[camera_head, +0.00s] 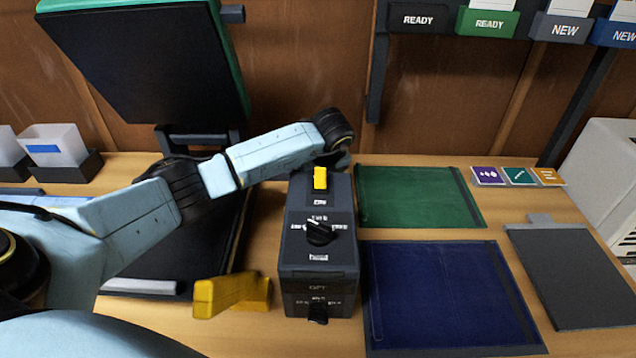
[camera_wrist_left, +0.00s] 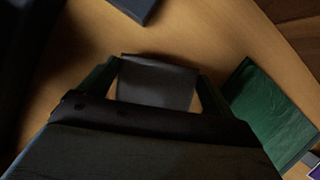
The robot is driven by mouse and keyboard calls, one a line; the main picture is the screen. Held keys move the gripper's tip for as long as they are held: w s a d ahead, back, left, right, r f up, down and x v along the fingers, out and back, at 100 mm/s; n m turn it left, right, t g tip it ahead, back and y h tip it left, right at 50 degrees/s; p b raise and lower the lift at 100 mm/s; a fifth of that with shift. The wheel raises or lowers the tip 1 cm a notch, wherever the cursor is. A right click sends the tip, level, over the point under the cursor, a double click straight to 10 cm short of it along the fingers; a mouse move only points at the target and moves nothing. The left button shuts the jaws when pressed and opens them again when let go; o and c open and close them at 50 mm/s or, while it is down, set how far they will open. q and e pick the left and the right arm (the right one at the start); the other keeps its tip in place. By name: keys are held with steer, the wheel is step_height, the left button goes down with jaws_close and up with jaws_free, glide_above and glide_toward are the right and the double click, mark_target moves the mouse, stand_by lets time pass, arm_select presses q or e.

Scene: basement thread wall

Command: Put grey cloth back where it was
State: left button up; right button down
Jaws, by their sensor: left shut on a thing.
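My left arm reaches in from the left, over the dark control box, towards the back wall. In the left wrist view my left gripper (camera_wrist_left: 155,88) is shut on a flat dark grey piece, which looks like the grey cloth (camera_wrist_left: 157,84), between its fingers. In the head view the wrist hides most of the gripper and what it holds, behind the box. The green cloth (camera_head: 418,196) lies flat to the right of the gripper; it also shows in the left wrist view (camera_wrist_left: 272,115). My right gripper is not in view.
The control box (camera_head: 318,258) has black knobs and a yellow switch. A blue cloth (camera_head: 447,292) and a dark grey panel (camera_head: 574,275) lie to the right. A yellow object (camera_head: 231,295) lies left of the box. READY and NEW holders (camera_head: 487,22) hang above. Bare table shows between these.

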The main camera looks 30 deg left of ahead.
arm_select(q)
steer(key=shift+f, duration=0.65)
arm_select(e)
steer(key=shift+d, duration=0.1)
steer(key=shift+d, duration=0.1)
arm_select(q)
steer(key=shift+f, duration=0.1)
steer(key=o, duration=0.6)
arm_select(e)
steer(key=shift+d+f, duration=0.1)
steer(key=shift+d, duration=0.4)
